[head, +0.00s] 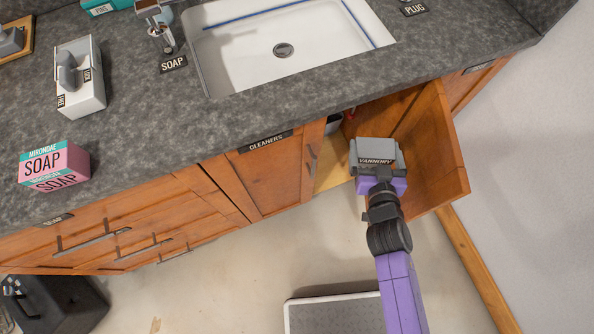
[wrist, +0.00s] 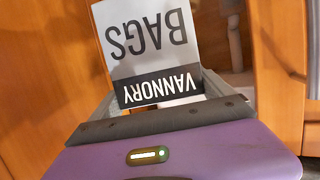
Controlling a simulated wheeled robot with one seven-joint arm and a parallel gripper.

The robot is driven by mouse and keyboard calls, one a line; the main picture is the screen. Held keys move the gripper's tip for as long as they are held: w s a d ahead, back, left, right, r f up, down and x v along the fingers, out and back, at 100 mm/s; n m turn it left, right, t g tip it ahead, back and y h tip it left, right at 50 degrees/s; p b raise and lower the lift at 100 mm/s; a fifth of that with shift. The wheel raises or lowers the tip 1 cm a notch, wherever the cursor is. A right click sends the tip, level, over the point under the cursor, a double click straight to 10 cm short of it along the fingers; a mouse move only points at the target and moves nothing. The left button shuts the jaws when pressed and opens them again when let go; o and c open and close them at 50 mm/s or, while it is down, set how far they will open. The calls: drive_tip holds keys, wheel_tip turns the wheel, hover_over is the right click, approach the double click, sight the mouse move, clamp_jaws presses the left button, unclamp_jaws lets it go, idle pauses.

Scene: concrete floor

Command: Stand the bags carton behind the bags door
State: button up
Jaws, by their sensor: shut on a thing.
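The bags carton (head: 376,150) is grey-white with a dark VANNORY band. In the wrist view the same carton (wrist: 152,42) shows BAGS and VANNORY upside down. My gripper (head: 380,172) is shut on the carton and holds it at the mouth of an open under-sink cabinet. The gripper also shows in the wrist view (wrist: 172,105). The open wooden door (head: 432,150) stands just right of the carton; I see no readable bags label on it. My gripper hides the carton's lower part and much of the cabinet floor (head: 333,175).
The closed cleaners door (head: 275,170) is left of the opening. A pale pipe (wrist: 235,35) shows inside the cabinet. The sink (head: 285,40) and a pink soap carton (head: 55,165) are on the counter above. A grey-topped step (head: 335,313) lies on the floor.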

drive_tip(key=w+a+f+b, duration=0.1)
drive_tip(key=w+f+b, duration=0.2)
drive_tip(key=f+b, duration=0.6)
drive_tip(key=w+a+f+b, duration=0.1)
drive_tip(key=w+f+b, duration=0.1)
drive_tip(key=f+b, duration=0.8)
wheel_tip(320, 180, down, 9)
drive_tip(key=shift+w+a, duration=0.35)
drive_tip(key=shift+w, duration=0.05)
drive_tip(key=shift+d+y, duration=0.15)
drive_tip(key=shift+y, duration=0.15)
drive_tip(key=shift+r, duration=0.1)
